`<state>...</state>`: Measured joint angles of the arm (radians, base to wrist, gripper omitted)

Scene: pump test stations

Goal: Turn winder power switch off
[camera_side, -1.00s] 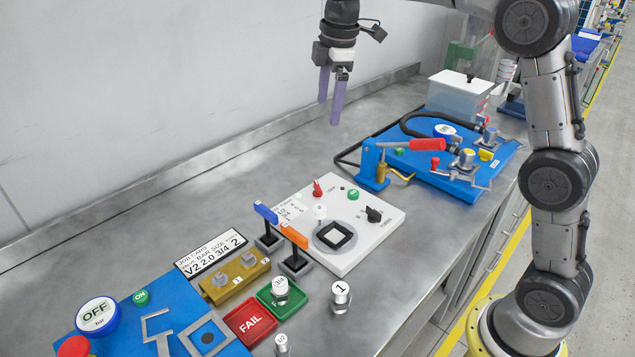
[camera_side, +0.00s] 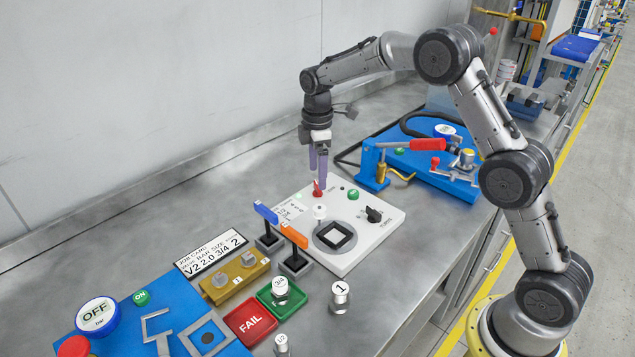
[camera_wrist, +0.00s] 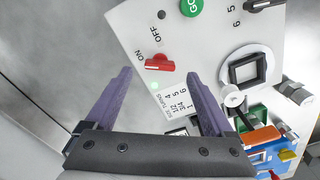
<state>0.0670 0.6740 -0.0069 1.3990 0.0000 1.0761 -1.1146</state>
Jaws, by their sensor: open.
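The white winder panel (camera_side: 370,236) lies on the bench and also fills the upper wrist view (camera_wrist: 218,32). Its red power switch (camera_side: 317,189) stands near the back corner. In the wrist view the red switch (camera_wrist: 159,64) sits near the ON and OFF labels, its handle lying roughly sideways. A small pale green lamp (camera_wrist: 155,86) beside it looks lit. My gripper (camera_side: 318,178) is open above the switch, fingers pointing down. In the wrist view the purple fingertips (camera_wrist: 160,74) stand on either side of the switch, apart from it. Exact fingertip height is hard to tell.
A green GO button (camera_side: 353,194) and a black knob (camera_side: 374,214) are on the same panel. Blue and orange levers (camera_side: 293,236) stand at its near left edge. A blue fixture with a red-handled clamp (camera_side: 428,145) stands behind. The bench towards the wall is clear.

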